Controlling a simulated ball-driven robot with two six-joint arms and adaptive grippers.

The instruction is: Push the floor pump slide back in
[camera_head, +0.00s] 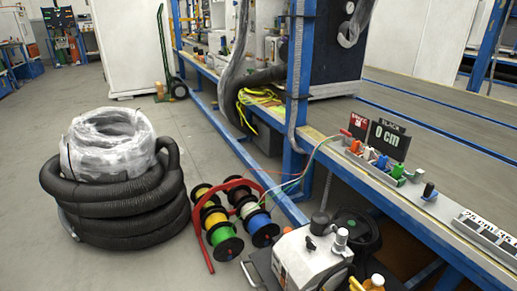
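A white box-shaped unit with dark and metallic knobs on top (299,262) stands on the floor at the bottom of the view. It looks like the floor pump, but I cannot tell for certain. A black round part (356,232) sits behind it and yellow parts (374,284) are at its lower right, cut by the frame edge. I cannot make out a slide on it or how far one sticks out. Neither of my grippers is in view.
A blue-framed bench (420,211) runs along the right, with coloured connectors (381,163) and a black sign (388,139) reading "BLACK 0 cm". Cable reels (224,240) and a coiled black hose (122,219) stand left of the unit.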

